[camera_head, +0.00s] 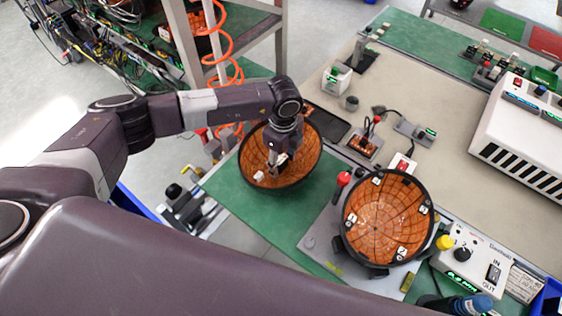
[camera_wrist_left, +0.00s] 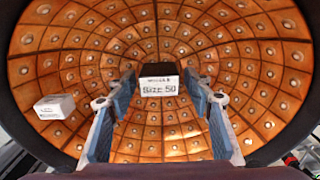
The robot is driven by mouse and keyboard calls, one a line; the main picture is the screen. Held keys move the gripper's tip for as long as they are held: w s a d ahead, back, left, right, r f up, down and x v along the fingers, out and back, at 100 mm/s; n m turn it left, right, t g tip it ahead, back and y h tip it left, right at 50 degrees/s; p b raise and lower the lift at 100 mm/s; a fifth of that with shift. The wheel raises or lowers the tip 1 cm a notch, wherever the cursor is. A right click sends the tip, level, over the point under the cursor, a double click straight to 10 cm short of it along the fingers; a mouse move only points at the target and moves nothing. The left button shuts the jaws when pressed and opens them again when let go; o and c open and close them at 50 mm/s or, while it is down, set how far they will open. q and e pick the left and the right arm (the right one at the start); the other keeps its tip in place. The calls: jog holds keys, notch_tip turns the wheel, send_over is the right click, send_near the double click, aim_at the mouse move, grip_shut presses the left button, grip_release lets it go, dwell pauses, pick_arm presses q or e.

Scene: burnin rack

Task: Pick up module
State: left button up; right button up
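A round bowl (camera_head: 308,150) with a black rim and an orange tiled inside sits on the green mat; it fills the left wrist view (camera_wrist_left: 235,45). My left gripper (camera_head: 275,166) reaches down into it. In the left wrist view my left gripper (camera_wrist_left: 160,100) is open, with one blue-padded finger on each side. A white block module with printed black text (camera_wrist_left: 158,86) shows between the fingers, with gaps to both. A second white block (camera_wrist_left: 55,107) lies to the left of the fingers; a white block (camera_head: 258,176) also shows in the head view. My right gripper is not in view.
A second orange bowl (camera_head: 375,215) with small white pieces stands to the right on a grey fixture. A white ribbed device (camera_head: 520,125) stands at the right. Small fixtures and cables are on the beige bench (camera_head: 410,85).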

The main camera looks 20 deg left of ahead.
pick_arm(q)
jog(key=c, duration=1)
jog(key=shift+o, duration=0.2)
jog(key=shift+r, duration=0.1)
